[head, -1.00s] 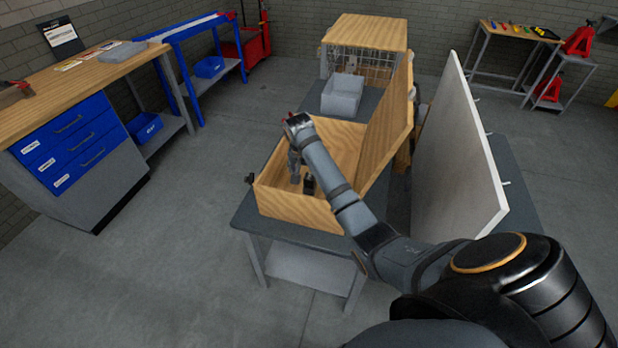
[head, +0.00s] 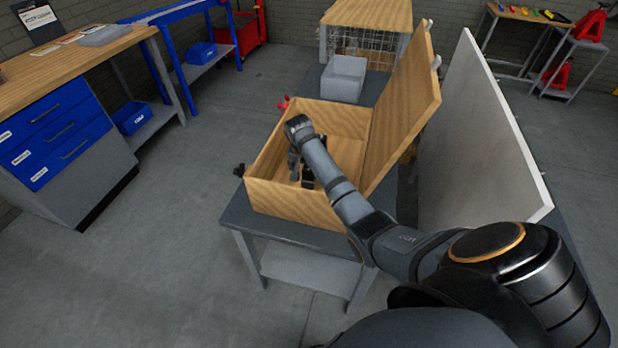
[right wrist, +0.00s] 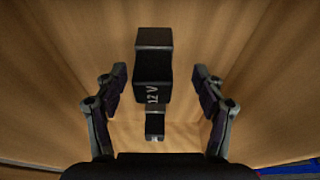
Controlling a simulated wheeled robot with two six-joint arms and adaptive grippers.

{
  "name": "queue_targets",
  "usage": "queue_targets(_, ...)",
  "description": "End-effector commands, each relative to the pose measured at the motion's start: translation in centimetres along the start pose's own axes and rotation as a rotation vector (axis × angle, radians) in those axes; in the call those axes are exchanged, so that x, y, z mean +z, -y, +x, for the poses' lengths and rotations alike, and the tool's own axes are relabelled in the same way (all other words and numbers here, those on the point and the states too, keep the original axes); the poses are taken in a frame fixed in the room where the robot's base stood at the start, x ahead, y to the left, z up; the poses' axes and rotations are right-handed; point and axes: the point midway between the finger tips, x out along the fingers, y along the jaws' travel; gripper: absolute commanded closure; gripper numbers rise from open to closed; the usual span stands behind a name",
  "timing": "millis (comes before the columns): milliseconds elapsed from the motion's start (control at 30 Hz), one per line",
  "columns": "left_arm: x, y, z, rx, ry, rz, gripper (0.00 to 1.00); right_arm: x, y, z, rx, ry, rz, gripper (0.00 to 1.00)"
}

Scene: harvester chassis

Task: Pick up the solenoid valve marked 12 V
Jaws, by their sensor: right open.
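The solenoid valve (right wrist: 153,66) is a black block with a white "12 V" marking and a smaller black part below it. In the right wrist view it lies between the two open fingers of my right gripper (right wrist: 158,92), with a gap on each side. In the head view my right gripper (head: 301,170) reaches down inside the open wooden box (head: 292,203). A small dark shape there may be the valve, but the gripper and arm partly hide it. My left gripper is not in view.
The box's raised wooden lid (head: 405,110) stands on its right side. A large white panel (head: 480,130) stands farther right. A grey bin (head: 344,80) sits behind the box on the grey table (head: 300,240). A blue-drawer workbench (head: 65,140) is at left, with open floor between.

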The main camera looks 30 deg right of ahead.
Motion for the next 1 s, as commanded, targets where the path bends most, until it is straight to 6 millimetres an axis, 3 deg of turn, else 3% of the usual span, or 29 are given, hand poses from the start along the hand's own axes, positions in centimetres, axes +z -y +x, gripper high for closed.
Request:
queue_targets(200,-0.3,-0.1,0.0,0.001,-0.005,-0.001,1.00,-0.1,-0.2,0.9,0.001,0.000,0.000,0.30)
queue_targets(500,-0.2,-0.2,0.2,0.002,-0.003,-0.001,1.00,-0.4,-0.8,5.4,0.000,0.001,0.000,0.30)
queue_targets(733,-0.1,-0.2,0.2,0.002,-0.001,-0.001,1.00,-0.5,-0.8,5.6,-0.001,-0.001,-0.001,0.30)
queue_targets(1000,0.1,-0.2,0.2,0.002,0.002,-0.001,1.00,-0.5,-0.8,5.6,-0.001,-0.001,-0.001,0.64)
